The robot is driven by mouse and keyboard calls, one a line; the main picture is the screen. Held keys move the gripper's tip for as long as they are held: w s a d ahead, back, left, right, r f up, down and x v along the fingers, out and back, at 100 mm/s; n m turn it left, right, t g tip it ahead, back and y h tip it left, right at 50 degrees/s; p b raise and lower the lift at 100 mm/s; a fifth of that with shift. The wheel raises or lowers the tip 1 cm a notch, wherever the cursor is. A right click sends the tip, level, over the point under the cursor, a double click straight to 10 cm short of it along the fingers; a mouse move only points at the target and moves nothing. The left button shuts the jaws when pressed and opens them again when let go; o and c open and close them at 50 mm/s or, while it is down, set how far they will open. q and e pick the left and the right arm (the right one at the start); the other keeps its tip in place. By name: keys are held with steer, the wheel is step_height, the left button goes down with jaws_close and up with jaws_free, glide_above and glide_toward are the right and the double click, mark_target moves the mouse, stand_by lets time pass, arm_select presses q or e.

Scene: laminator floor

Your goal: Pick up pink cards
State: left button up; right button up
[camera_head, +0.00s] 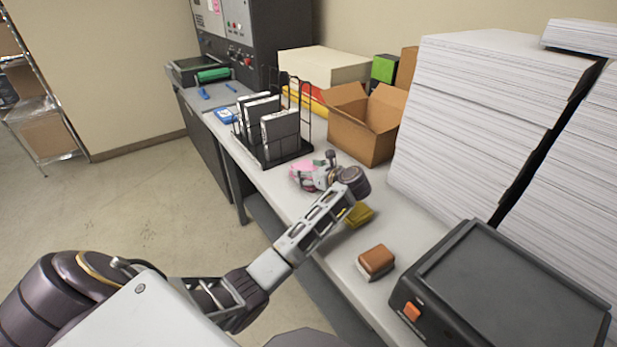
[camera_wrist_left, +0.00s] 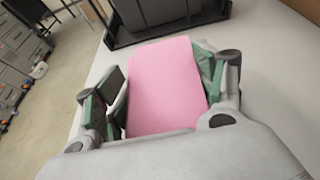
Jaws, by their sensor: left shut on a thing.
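The pink cards (camera_head: 300,174) are by my left gripper (camera_head: 313,175) at the bench, in front of the black wire rack. In the left wrist view the pink cards (camera_wrist_left: 165,88) fill the space between the green-padded fingers of my left gripper (camera_wrist_left: 160,92), which is shut on them. The far edge of the pink cards comes close to the black rack's base in that view. I cannot tell whether the cards still touch the bench. My right gripper is in neither view.
A black wire rack (camera_head: 271,160) holds several white-and-dark packs. An open cardboard box (camera_head: 362,140) stands behind my gripper. A yellow block (camera_head: 358,214), a brown block (camera_head: 375,261) and a dark scale-like device (camera_head: 505,290) lie nearer. Tall paper stacks (camera_head: 470,120) line the right.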

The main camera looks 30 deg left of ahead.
arm_select(q)
steer(key=shift+c, duration=0.2)
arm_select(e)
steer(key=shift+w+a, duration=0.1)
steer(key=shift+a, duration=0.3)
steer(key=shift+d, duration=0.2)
arm_select(q)
steer(key=shift+r, duration=0.1)
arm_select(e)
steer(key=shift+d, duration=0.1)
